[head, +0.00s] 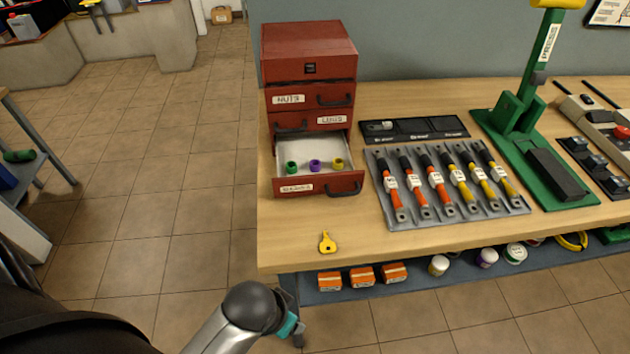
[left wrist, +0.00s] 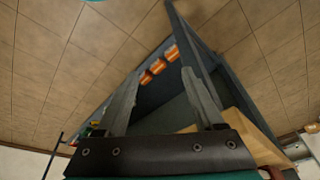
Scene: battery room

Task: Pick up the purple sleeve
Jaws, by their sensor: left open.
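The purple sleeve (head: 315,165) is a small ring standing in the open bottom drawer (head: 318,187) of a red cabinet, between a green sleeve (head: 291,168) and a yellow sleeve (head: 338,163). The purple sleeve cannot be seen in that view. My right gripper is not in view.
The wooden bench (head: 400,245) carries a yellow key-like tag (head: 327,242) near its front edge, a grey tray (head: 445,220) of cables, a black tray (head: 414,132) and a green press (head: 535,150). Orange boxes (head: 362,277) sit on the lower shelf.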

